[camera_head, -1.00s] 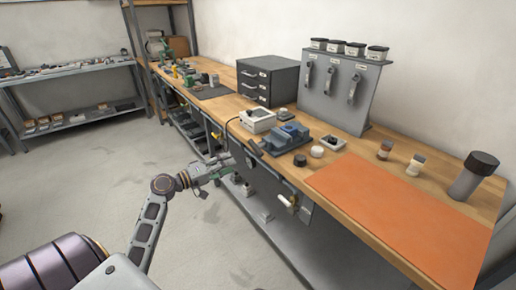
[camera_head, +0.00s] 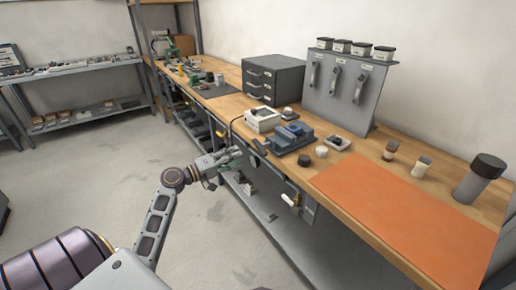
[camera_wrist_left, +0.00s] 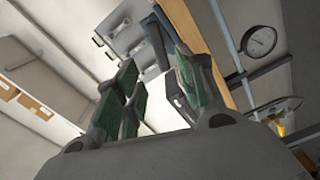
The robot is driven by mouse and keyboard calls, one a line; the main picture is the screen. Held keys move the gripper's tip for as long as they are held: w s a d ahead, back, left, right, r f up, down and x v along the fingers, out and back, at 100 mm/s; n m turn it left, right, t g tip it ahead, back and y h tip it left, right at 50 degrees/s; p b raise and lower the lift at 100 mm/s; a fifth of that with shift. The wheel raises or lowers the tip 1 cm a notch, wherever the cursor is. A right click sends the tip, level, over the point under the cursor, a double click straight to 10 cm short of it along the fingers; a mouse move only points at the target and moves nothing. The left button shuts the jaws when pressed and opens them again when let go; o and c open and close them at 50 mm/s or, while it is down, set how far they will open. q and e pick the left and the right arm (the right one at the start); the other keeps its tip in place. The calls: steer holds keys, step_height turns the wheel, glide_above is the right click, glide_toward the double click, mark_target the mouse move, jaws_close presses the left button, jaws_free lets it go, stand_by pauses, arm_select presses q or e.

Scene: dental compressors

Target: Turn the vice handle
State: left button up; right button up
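The blue vice (camera_head: 290,137) sits on the wooden bench near its front edge. A dark bar-like part (camera_head: 259,147) shows at its left front by the bench edge; I cannot tell for sure that it is the handle. My left gripper (camera_head: 236,155) is in front of the bench edge, left of the vice and apart from it. In the left wrist view its green-padded fingers (camera_wrist_left: 157,66) stand apart with nothing between them. My right gripper is not in view.
A white device (camera_head: 262,120) stands left of the vice, with a grey drawer cabinet (camera_head: 273,80) behind. Round pucks (camera_head: 304,160) and an orange mat (camera_head: 400,205) lie to the right. A round gauge (camera_wrist_left: 262,40) shows in the wrist view. The floor at left is clear.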

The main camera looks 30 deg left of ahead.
mark_target(257, 148)
arm_select(q)
steer(key=shift+x, duration=5.65)
jaws_close()
